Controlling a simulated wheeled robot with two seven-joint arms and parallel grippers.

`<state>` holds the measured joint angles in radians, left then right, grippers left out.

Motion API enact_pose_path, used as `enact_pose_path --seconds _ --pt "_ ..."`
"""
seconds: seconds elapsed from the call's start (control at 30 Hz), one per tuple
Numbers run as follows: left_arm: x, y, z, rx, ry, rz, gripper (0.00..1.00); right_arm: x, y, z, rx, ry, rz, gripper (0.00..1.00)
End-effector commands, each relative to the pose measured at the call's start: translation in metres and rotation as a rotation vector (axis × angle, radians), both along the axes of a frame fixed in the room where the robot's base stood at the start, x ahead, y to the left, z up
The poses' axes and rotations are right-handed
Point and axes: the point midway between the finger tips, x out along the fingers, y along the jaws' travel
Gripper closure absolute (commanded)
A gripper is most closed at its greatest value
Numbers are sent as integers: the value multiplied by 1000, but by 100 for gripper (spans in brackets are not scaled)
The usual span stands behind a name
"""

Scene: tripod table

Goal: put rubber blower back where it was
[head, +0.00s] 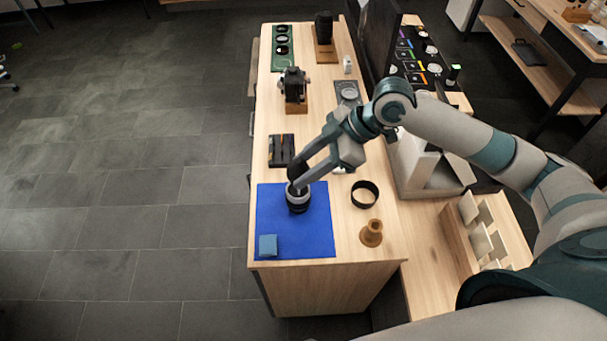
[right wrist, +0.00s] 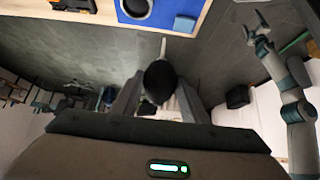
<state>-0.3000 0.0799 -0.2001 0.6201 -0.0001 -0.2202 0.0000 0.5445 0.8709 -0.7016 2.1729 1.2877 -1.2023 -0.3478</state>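The rubber blower (right wrist: 160,82) is a dark bulb with a pale thin nozzle; in the right wrist view it sits between the fingers of my right gripper (right wrist: 155,95). In the head view my right gripper (head: 297,181) is above the black lens (head: 298,203) on the blue mat (head: 270,220), with the dark blower (head: 293,174) partly hidden by the fingers. The gripper looks shut on the bulb. My left gripper (right wrist: 257,27) shows in the right wrist view, fingers apart and empty, away from the table.
A brown wooden stand (head: 371,234) and a black ring (head: 365,194) stand right of the mat. A blue cloth block (head: 268,245) lies on the mat's near corner. A dark tray (head: 281,151) and a camera (head: 294,84) on a wooden block lie farther back. A grey-white stand (head: 425,170) rises at the right.

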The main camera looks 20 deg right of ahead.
Motion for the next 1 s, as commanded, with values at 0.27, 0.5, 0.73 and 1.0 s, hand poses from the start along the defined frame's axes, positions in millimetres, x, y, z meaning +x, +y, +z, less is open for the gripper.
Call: enact_pose_path --seconds 0.27,0.5,0.73,1.0 --pt "0 0 -37 0 0 0 23 1 -2 -22 2 -1 -42 63" --pt "0 0 -89 0 0 0 23 2 -13 -50 0 -3 -135 63" --pt "0 0 -134 0 0 0 23 2 -29 -74 1 -3 -245 63" --pt "0 0 -155 0 0 0 23 2 -43 -84 0 -1 -325 63"
